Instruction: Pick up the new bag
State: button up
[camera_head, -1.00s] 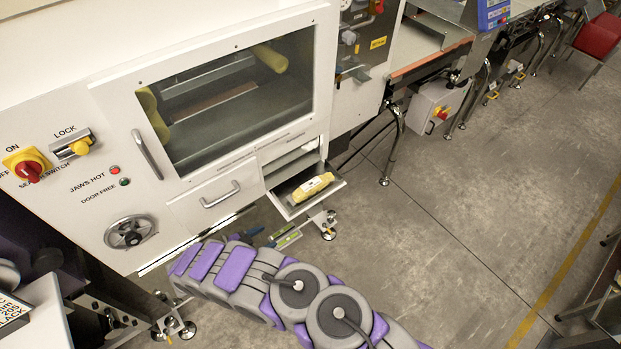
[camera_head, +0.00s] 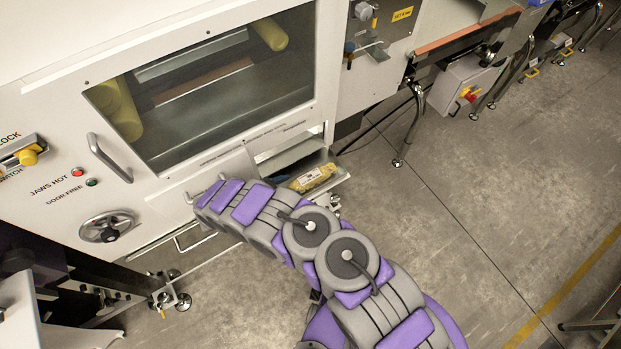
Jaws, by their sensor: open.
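A yellow bag (camera_head: 313,177) with a pale label lies in the small open outfeed tray (camera_head: 341,178) at the lower right of the white machine. My arm crosses from the bottom right up to the left, and its purple and grey links pass just in front of the tray's lower left side. The arm's far visible part is over the machine's lower front, left of the bag. My gripper cannot be made out; it is hidden behind or below the arm. I see nothing touching the bag.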

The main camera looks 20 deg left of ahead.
aim_at(301, 182)
jog(key=x, duration=0.2)
jog(key=shift+w+d+f, duration=0.15)
jog(key=shift+w+f, duration=0.05)
jog(key=shift+w, duration=0.1)
jog(key=shift+w+f+b, duration=0.25)
jog(key=shift+w+b, duration=0.05)
jog(key=shift+b, duration=0.1)
jog(key=b+x, duration=0.1)
jog(key=x, duration=0.3)
jog(key=shift+w, duration=0.15)
jog(key=shift+w+d+r, duration=0.1)
jog(key=shift+d, duration=0.25)
jog(key=shift+a, duration=0.3)
jog(key=c, duration=0.4)
jog(key=shift+d, duration=0.1)
jog(key=c, duration=0.5)
jog(key=shift+o, duration=0.2)
